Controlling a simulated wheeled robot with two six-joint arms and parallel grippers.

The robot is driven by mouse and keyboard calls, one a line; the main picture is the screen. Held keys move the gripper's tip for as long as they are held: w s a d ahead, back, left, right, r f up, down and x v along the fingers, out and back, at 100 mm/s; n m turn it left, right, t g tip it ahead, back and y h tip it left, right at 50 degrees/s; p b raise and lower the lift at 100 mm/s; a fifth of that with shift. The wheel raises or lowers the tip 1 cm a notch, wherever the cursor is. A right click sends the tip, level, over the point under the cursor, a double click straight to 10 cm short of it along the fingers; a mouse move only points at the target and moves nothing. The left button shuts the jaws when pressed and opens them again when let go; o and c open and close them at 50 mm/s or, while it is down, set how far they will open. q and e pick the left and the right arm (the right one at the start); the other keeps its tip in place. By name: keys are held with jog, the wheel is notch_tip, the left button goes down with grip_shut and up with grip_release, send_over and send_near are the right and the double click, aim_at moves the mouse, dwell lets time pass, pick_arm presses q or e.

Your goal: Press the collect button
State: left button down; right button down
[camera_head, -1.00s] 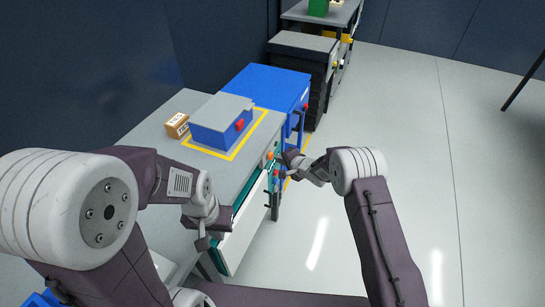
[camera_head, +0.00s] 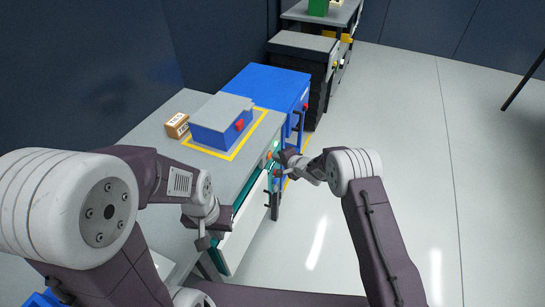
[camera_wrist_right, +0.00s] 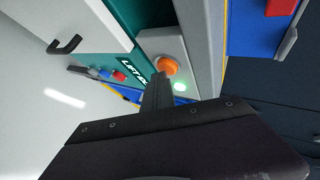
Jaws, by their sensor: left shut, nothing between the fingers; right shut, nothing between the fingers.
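An orange round button (camera_wrist_right: 167,66) sits on a light grey plate on the cabinet front in the right wrist view, and it shows small in the head view (camera_head: 269,156). I cannot read a "collect" label. My right gripper (camera_wrist_right: 160,82) is shut and empty, with its tip very close to the orange button; I cannot tell whether it touches. In the head view my right gripper (camera_head: 281,157) is at the cabinet front. My left gripper (camera_head: 203,242) is shut and empty by the bench's front edge.
A blue-grey box with a red knob (camera_head: 222,120) stands on the grey bench inside a yellow outline, near a small brown box (camera_head: 176,125). Red and blue controls (camera_wrist_right: 118,76) and a black handle (camera_wrist_right: 65,45) are on the front. Open floor lies to the right.

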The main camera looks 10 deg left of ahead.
jog(key=shift+s+d+p, duration=0.3)
jog(key=shift+d+p, duration=0.2)
jog(key=shift+d, duration=0.35)
jog(key=shift+s+d+p, duration=0.25)
jog(key=shift+d+p, duration=0.15)
jog(key=shift+d, duration=0.4)
jog(key=shift+s+d+p, duration=0.3)
jog(key=shift+d+p, duration=0.05)
jog(key=shift+d, duration=0.45)
jog(key=shift+s+d+p, duration=0.25)
jog(key=shift+d+p, duration=0.15)
jog(key=shift+d, duration=0.4)
